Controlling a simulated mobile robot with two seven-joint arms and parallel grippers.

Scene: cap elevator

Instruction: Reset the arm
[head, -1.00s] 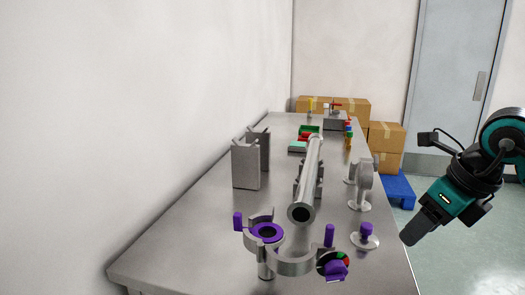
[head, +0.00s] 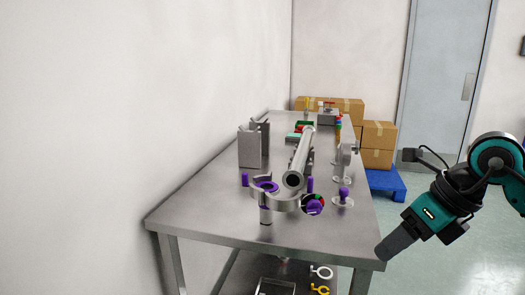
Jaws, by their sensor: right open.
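My right arm comes in from the right edge in the head view. Its right gripper (head: 392,246) hangs beside the front right corner of the metal table (head: 205,215), pointing down and left. It is seen side-on, and I see nothing held in it. My left gripper is not in view. On the table, a grey elevator clamp with purple handles (head: 276,203) stands near the front edge. A long grey pipe (head: 302,155) lies behind it, running away from me.
Grey V-notched blocks (head: 249,149) stand at the table's left. A small purple-topped piece (head: 343,196) stands at its right. Yellow and white rings (head: 320,272) lie on the lower shelf. Cardboard boxes (head: 378,135) and a blue pallet (head: 385,183) are behind. Floor right of the table is open.

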